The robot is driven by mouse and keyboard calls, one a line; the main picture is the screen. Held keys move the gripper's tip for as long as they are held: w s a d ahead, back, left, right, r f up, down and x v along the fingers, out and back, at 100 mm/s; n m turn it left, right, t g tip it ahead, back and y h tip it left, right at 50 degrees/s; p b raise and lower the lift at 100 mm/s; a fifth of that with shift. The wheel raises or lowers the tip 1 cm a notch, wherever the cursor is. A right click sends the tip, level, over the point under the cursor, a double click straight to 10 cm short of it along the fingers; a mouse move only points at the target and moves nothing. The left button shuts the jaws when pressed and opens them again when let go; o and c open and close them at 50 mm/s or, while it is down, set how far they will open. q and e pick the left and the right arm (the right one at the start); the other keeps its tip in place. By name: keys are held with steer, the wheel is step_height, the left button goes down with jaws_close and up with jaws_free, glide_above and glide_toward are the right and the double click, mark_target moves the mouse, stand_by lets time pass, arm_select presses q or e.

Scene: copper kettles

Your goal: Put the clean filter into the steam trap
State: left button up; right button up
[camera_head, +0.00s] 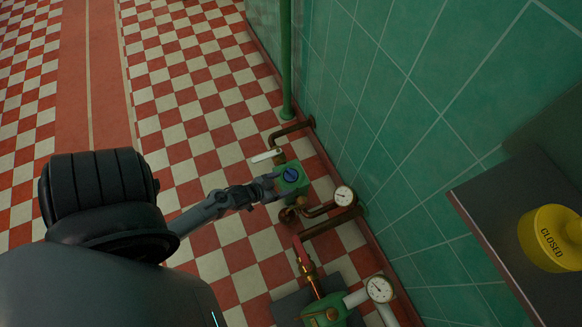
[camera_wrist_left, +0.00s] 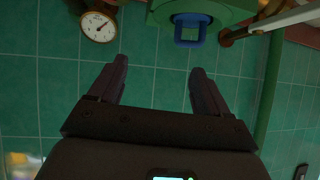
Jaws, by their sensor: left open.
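A green box-shaped fitting (camera_head: 293,180), which looks like the steam trap, sits on the copper pipework by the wall. It has a round blue part (camera_head: 290,175) on top. In the left wrist view the green body (camera_wrist_left: 225,12) is at the top, with a squarish blue part (camera_wrist_left: 190,30) on it. I cannot tell whether the blue part is a cap or a filter, and I make out no separate clean filter. My left gripper (camera_head: 268,187) is close beside the fitting's left side. In the left wrist view its fingers (camera_wrist_left: 158,68) are apart with nothing between them.
A gauge (camera_head: 344,195) and copper pipes stand right of the fitting. A white lever (camera_head: 266,155) is behind it. A red-handled valve (camera_head: 302,252) and second gauge (camera_head: 379,289) are nearer. A yellow "CLOSED" piece (camera_head: 553,238) rests on a shelf at right. The checkered floor (camera_head: 190,95) is clear.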

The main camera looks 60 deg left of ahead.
arm_select(q)
steer(key=w+d+r+m+g, duration=0.2)
steer(key=w+d+r+g, duration=0.2)
steer(key=d+r, duration=0.75)
steer(key=s+d+r+g, duration=0.2)
steer(key=s+d+r, duration=0.1)
steer(key=r, duration=0.3)
steer(key=s+d+r+g+h, duration=0.1)
steer(key=s+d+r+g, duration=0.1)
steer(key=s+r, duration=0.3)
steer(key=shift+d+r, duration=0.4)
steer(key=shift+d, duration=0.5)
steer(key=shift+r, duration=0.1)
